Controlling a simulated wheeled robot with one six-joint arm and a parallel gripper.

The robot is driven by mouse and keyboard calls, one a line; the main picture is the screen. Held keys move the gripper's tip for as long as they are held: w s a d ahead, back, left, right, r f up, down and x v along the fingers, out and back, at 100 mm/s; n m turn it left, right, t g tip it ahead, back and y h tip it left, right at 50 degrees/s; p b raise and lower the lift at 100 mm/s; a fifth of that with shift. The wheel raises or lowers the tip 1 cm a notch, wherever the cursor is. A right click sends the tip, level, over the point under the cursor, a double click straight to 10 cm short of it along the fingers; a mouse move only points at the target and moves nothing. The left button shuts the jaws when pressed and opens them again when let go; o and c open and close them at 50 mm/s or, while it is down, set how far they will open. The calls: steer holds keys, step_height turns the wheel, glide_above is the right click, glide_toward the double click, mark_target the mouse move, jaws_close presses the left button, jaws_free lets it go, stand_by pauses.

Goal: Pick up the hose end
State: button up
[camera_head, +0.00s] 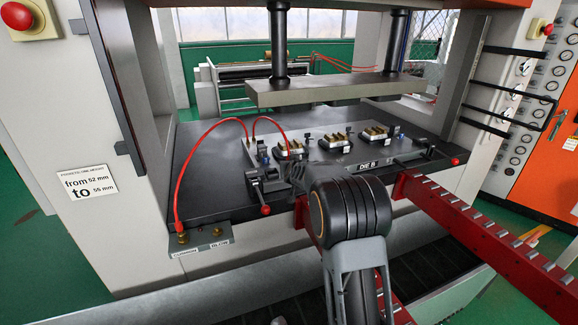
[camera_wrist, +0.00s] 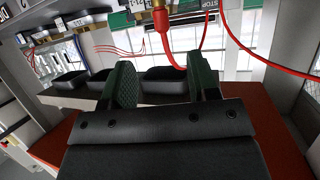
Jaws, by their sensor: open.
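A red hose (camera_head: 196,143) arcs in the head view from a brass fitting at the press bed's front left corner up to the die plate. A second short red loop (camera_head: 268,118) rises from the plate. In the wrist view a brass hose end (camera_wrist: 160,18) with red hose (camera_wrist: 164,46) hangs at the top, beyond my fingertips. My gripper (camera_wrist: 163,68) is open, its two green-padded fingers apart with no object held between them. In the head view my dark wrist stands before the bed and largely hides the gripper. I cannot tell which hose the wrist view shows.
The die plate (camera_head: 367,166) carries several brass-coloured blocks and black clamps with red-tipped levers. An upper platen (camera_head: 335,92) hangs above it on two columns. A red toothed rail (camera_head: 474,214) runs out at the right. The bed's left part (camera_head: 200,160) is largely clear.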

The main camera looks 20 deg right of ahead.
steer(key=p+x, duration=0.2)
steer(key=x, duration=0.3)
steer(key=p+x, duration=0.3)
steer(key=x, duration=0.3)
steer(key=shift+w+d+r+p, duration=0.1)
steer(key=shift+w+p, duration=0.2)
steer(key=shift+w, duration=0.1)
steer(key=shift+w+d+f+p, duration=0.15)
steer(key=shift+w+f+p, duration=0.3)
steer(key=shift+w, duration=0.1)
steer(key=shift+c, duration=0.3)
jaws_close()
